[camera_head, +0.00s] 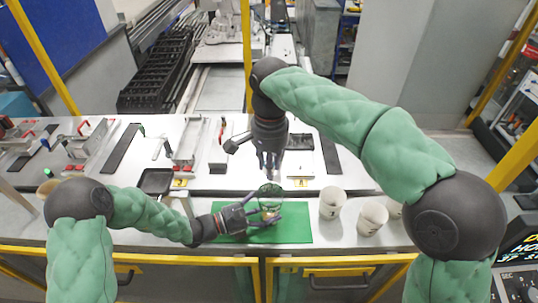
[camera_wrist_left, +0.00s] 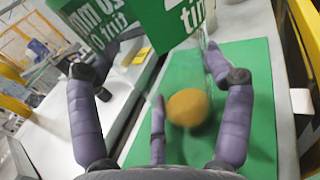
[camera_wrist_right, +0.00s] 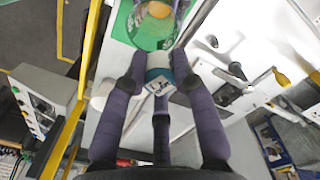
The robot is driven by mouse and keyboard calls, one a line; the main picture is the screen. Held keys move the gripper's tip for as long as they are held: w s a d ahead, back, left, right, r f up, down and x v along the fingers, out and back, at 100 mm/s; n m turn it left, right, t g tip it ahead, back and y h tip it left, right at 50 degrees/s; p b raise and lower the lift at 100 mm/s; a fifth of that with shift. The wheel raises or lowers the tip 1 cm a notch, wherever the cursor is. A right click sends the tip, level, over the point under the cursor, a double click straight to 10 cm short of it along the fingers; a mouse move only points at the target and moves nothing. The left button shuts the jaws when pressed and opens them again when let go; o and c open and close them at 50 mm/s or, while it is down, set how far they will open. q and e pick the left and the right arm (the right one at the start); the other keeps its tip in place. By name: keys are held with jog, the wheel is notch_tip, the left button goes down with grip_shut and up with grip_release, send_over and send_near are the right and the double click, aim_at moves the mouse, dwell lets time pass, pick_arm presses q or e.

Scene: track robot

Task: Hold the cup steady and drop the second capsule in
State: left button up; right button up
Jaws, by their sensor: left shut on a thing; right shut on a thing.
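A clear glass cup (camera_head: 270,196) stands upright over the green mat (camera_head: 225,232). My left gripper (camera_head: 262,213) is shut around it from the left, low on its side. An orange round thing (camera_wrist_left: 188,107) shows through the glass in the left wrist view, and also in the right wrist view (camera_wrist_right: 157,10). My right gripper (camera_head: 269,166) points down just above the cup. Its fingers are shut on a small white and teal capsule (camera_wrist_right: 160,78), in line with the cup (camera_wrist_right: 148,25). The head view is too small to show that capsule clearly.
White cups (camera_head: 333,202) (camera_head: 371,218) stand right of the mat. A dark tray (camera_head: 156,181) lies to the left, with fixtures (camera_head: 190,140) behind. A green surface with white lettering (camera_wrist_left: 190,15) fills the top of the left wrist view; I cannot tell what it is.

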jog(key=shift+f, duration=0.25)
jog(key=shift+f, duration=0.15)
notch_tip(320, 180, down, 6)
dwell(1.0)
jog(key=shift+f, duration=0.15)
dwell(0.4)
jog(key=o, duration=1)
jog(key=shift+c, duration=0.2)
dwell(1.3)
notch_tip(320, 180, up, 6)
dwell(0.8)
